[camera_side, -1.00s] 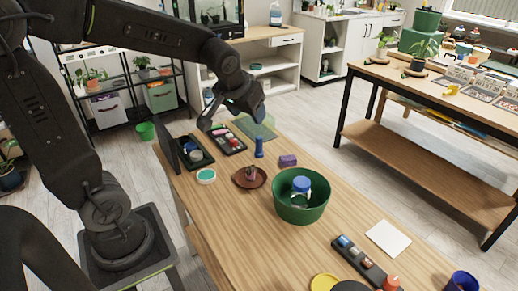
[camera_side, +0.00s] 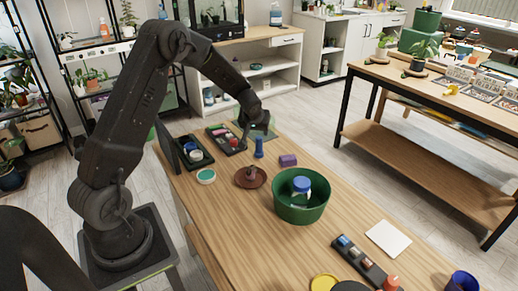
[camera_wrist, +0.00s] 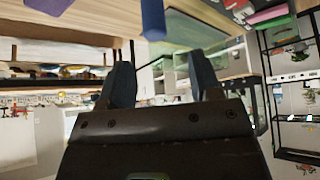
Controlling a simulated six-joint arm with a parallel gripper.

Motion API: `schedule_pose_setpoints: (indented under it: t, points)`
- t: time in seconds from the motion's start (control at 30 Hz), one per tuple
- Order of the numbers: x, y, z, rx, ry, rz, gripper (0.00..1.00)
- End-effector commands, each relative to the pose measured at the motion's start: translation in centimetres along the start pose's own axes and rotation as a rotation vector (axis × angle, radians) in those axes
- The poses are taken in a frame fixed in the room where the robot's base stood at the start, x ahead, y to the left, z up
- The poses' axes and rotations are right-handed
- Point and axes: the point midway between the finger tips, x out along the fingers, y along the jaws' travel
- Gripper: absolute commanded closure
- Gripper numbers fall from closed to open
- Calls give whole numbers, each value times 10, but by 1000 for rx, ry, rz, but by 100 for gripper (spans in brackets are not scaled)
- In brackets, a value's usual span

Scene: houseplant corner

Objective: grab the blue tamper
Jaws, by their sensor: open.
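The blue tamper (camera_side: 259,149) stands upright on the wooden table, near its far end in the side view. In the wrist view the tamper (camera_wrist: 153,18) shows at the top edge, partly cut off, and lies in line with the gap between my fingers. I cannot tell the exact distance to the tamper.
A purple block (camera_side: 288,160) lies right of the tamper. A brown saucer (camera_side: 241,184), a green bowl (camera_side: 300,211) with a blue-lidded jar, and a white-and-teal round pot (camera_side: 206,176) are nearer. Dark trays (camera_side: 207,162) stand to the left. A green mat (camera_wrist: 182,62) lies behind.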

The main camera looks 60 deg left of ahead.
Motion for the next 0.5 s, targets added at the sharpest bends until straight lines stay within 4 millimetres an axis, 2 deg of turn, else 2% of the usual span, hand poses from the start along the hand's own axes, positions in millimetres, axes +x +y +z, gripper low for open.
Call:
schedule_pose_setpoints:
  t: [0.1, 0.33, 0.5]
  points:
    - [18, 0, 0, -1, -1, 0, 42]
    - [32, 1, 3, 2, -1, -1, 42]
    - [57, 3, 12, 2, -2, 0, 42]
